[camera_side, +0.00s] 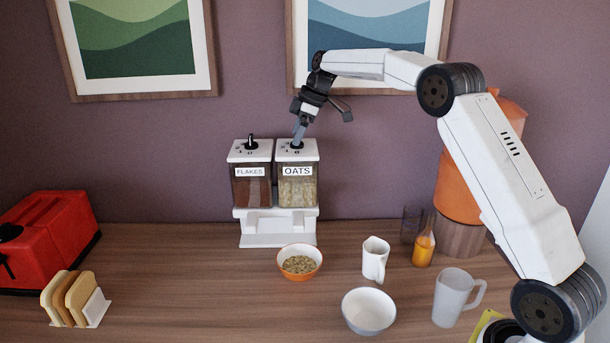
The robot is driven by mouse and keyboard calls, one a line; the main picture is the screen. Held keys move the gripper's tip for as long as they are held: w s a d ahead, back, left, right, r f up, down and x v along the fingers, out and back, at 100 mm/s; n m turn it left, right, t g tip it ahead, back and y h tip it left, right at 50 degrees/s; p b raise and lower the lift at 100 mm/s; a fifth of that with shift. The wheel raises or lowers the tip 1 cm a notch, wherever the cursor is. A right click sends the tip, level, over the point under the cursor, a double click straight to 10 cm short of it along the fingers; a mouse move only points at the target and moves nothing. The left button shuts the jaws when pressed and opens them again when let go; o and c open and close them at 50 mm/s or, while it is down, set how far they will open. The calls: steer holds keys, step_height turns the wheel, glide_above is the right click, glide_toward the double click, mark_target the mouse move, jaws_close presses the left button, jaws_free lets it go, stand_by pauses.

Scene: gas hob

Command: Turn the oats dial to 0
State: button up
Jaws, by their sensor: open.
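The oats dial (296,145) sits on the white lid of the right-hand dispenser, above the container labelled OATS (298,185). My gripper (299,132) points down from above with its fingertips at the dial. The fingers cover most of the dial, so I cannot read which number it points to. The gripper is open, and I cannot tell whether the fingers touch the knob. The flakes dial (252,143) is a black upright knob on the lid of the FLAKES container (251,186), just to the left.
An orange bowl (300,276) with oats stands in front of the white dispenser stand (262,238). A white jug (375,259), a grey bowl (369,311), a mug (453,298) and an orange bottle (423,248) stand to the right. A red toaster (45,241) and toast rack (93,309) are at left.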

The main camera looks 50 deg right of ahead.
steer(key=shift+r, duration=0.1)
steer(key=v, duration=0.7)
steer(key=shift+r, duration=0.3)
steer(key=shift+s, duration=0.1)
steer(key=s+a+f+g+h, duration=0.2)
steer(key=s+a+f, duration=0.6)
steer(key=a+f, duration=0.15)
steer(key=s+a+f+m, duration=0.3)
steer(key=s+f, duration=0.4)
steer(key=s, duration=0.3)
steer(key=s+a+f+m+t+h, duration=0.1)
steer(key=s+a+f+m, duration=0.2)
steer(key=s+f+m, duration=0.3)
steer(key=s+f, duration=0.1)
steer(key=s, duration=0.4)
steer(key=shift+f, duration=0.2)
